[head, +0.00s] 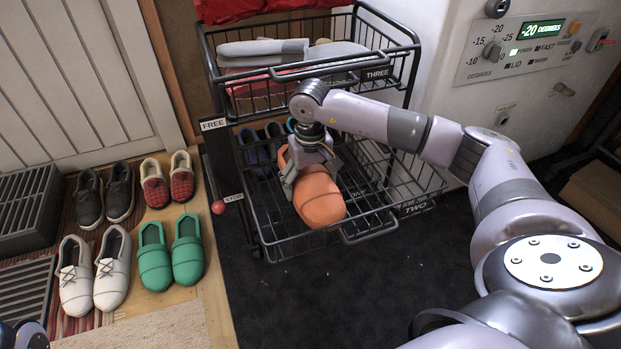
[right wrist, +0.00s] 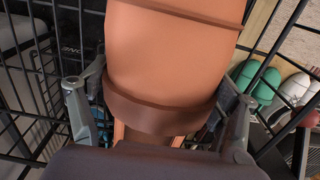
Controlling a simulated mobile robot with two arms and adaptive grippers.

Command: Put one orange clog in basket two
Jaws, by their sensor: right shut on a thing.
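An orange clog (head: 322,196) is held by my right gripper (head: 308,172) over the lower part of the wire cart. In the right wrist view the clog (right wrist: 172,55) fills the middle, with the fingers of my right gripper (right wrist: 160,115) on both sides of it. The clog's toe points toward the front of the cart. I cannot tell how far it is above the wires. My left gripper is not in view.
The upper basket, labelled "THREE" (head: 377,73), holds folded cloths. Green clogs (head: 171,255), white shoes (head: 93,270), red plaid slippers (head: 167,181) and dark shoes (head: 104,195) stand on the floor at left. Dark floor is clear in front.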

